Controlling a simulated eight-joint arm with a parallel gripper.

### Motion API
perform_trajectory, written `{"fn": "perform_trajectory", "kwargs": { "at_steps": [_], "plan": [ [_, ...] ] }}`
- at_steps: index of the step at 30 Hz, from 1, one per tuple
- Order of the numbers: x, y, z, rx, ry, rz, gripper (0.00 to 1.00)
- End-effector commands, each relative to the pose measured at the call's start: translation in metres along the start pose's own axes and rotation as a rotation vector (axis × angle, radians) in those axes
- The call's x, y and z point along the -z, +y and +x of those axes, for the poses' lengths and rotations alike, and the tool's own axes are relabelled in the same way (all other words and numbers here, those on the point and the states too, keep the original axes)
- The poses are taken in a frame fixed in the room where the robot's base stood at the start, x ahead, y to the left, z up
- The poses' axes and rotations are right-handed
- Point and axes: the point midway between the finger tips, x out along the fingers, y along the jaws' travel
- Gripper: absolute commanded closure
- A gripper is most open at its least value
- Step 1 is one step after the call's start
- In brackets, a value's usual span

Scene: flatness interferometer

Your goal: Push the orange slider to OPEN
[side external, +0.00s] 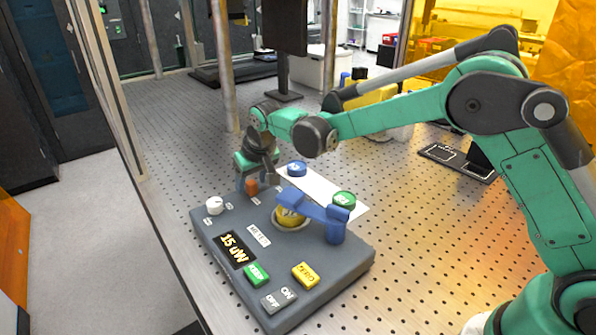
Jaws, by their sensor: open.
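The orange slider (251,186) is a small block near the far left edge of the grey control box (215,238). My gripper (254,181) is down at the slider, with its fingers close around or beside it. The fingers partly hide the slider, and I cannot tell whether they touch it. Small white labels lie near the slider, but their words are too small to read. The gripper is open.
A blue arm (312,207) stands over a yellow disc (287,216). Blue (297,168) and green (344,199) discs lie on a white strip behind.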

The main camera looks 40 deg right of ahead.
Motion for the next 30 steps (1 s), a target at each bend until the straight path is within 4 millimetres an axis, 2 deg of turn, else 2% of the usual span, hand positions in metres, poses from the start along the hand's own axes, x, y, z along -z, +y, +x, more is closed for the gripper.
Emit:
{"fn": "perform_trajectory", "kwargs": {
  "at_steps": [4, 12, 18, 30],
  "plan": [
    [-0.0003, 0.0002, 0.0093, 0.000, 0.000, 0.000, 0.42],
    [-0.0003, 0.0003, 0.0104, 0.000, 0.000, 0.000, 0.42],
    [-0.0003, 0.0003, 0.0103, 0.000, 0.000, 0.000, 0.99],
    [-0.0003, 0.0003, 0.0100, 0.000, 0.000, 0.000, 1.00]
  ]
}}
